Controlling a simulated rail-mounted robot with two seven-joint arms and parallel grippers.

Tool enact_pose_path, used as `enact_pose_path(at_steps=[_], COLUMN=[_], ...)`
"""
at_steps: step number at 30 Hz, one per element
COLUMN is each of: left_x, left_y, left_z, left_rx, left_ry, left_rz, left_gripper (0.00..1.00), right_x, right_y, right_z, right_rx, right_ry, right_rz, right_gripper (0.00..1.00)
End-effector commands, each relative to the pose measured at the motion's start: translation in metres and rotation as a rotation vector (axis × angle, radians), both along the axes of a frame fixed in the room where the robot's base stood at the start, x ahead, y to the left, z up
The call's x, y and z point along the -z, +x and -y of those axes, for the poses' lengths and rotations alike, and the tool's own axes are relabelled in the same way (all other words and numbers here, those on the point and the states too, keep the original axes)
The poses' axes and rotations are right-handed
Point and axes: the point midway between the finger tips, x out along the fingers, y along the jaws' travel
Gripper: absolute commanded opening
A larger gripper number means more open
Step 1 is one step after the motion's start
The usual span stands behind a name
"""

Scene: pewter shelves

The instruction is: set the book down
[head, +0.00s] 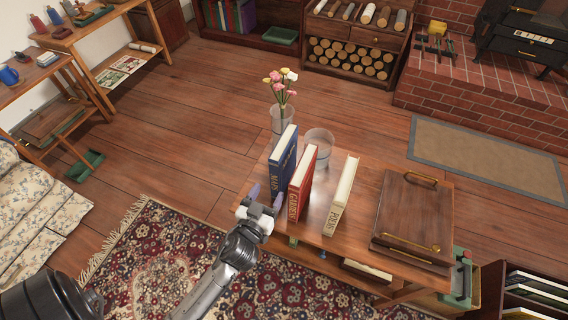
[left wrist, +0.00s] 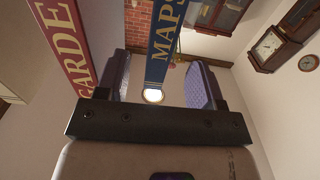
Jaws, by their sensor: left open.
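A blue book (head: 283,162) lettered MAPS stands upright on the low wooden table (head: 362,180), spine towards me. A red book (head: 301,184) stands upright to its right, and a cream book (head: 341,195) stands right of that. My left gripper (head: 267,194) is open at the table's near left edge, at the blue book's spine. In the left wrist view the blue book (left wrist: 166,38) shows between the two spread purple-padded fingers (left wrist: 158,72). The red book (left wrist: 66,45) is outside the left finger. I cannot tell whether a finger touches the blue book. My right gripper is out of view.
A glass vase (head: 282,120) with flowers and an empty clear glass (head: 318,155) stand close behind the books. A wooden case (head: 409,215) with brass handles fills the table's right part. A patterned rug (head: 170,265) lies in front. A cushioned seat (head: 35,210) is at left.

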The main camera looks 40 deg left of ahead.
Motion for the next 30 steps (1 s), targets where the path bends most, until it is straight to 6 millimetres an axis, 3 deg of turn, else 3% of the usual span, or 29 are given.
enact_pose_path(at_steps=[6, 14, 24, 30], left_x=[0.0, 0.0, -0.001, -0.001], left_y=[0.028, 0.04, 0.078, 0.085], left_z=[-0.01, -0.014, -0.029, -0.031], left_rx=[0.0, 0.0, 0.0, -0.002], left_ry=[0.002, 0.002, 0.002, 0.0], left_rz=[0.0, -0.001, -0.001, -0.002], left_gripper=[0.62, 0.62, 0.62, 0.62], right_x=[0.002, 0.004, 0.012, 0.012], right_y=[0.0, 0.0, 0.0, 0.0], right_z=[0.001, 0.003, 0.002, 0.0], right_rx=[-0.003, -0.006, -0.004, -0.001], right_ry=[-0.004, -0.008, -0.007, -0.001], right_rz=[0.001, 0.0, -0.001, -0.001], right_gripper=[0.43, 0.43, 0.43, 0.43])
